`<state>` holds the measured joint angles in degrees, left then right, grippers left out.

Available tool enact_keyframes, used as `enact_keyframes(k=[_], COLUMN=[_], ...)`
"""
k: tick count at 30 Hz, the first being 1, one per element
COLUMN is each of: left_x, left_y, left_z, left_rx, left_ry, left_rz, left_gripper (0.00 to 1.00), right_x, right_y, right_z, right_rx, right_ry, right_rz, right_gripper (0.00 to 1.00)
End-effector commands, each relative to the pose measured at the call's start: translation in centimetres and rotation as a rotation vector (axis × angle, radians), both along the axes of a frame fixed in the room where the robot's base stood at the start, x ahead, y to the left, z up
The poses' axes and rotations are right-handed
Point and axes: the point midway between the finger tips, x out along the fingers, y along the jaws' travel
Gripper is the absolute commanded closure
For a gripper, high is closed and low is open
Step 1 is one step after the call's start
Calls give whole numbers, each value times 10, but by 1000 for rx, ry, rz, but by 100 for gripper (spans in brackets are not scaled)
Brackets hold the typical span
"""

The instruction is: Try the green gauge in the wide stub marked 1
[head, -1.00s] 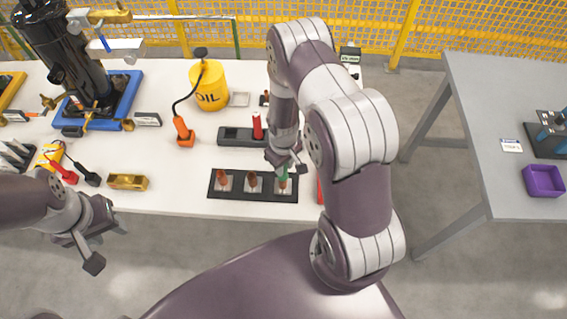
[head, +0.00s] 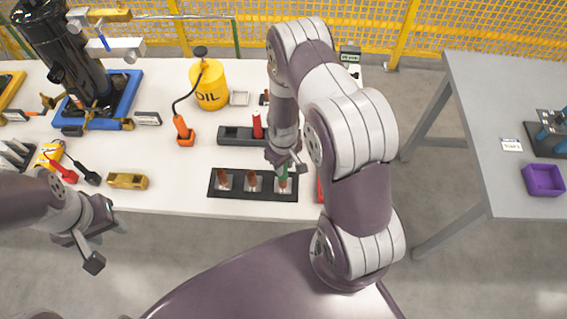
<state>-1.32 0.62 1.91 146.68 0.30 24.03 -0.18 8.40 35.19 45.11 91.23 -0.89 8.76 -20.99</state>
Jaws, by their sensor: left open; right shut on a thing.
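The green gauge (head: 283,173) is in my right gripper (head: 285,165), which is shut on it at the black stub holder (head: 238,193). The gauge points down over the right-hand stub (head: 283,186) of three. I cannot tell how far it is inside, and the stub's number is not legible. The middle stub (head: 253,182) and the left stub (head: 223,181) have copper-brown parts standing up and nothing held over them. My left gripper (head: 107,246) is open and empty, in front of the table's near edge at the left.
A black holder with a red gauge (head: 257,127) stands just behind. A yellow oil can (head: 210,88), an orange tool (head: 184,133) and a brass block (head: 127,181) are to the left. My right arm hides the table's right end. A grey table (head: 470,130) stands further right.

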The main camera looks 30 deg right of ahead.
Motion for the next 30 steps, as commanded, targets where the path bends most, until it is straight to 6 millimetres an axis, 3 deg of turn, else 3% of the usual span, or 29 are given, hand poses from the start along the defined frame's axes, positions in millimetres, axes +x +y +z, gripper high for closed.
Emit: enact_keyframes(k=[14,30], left_x=[0,0], left_y=[0,0], left_z=[1,32], left_rx=[0,0], left_ry=[0,0], left_rz=[0,0], left_gripper=[57,57], right_x=[-1,0], right_y=[0,0], right_z=[0,37], right_rx=[1,0], right_ry=[2,1], right_rz=[0,0], right_gripper=[100,100])
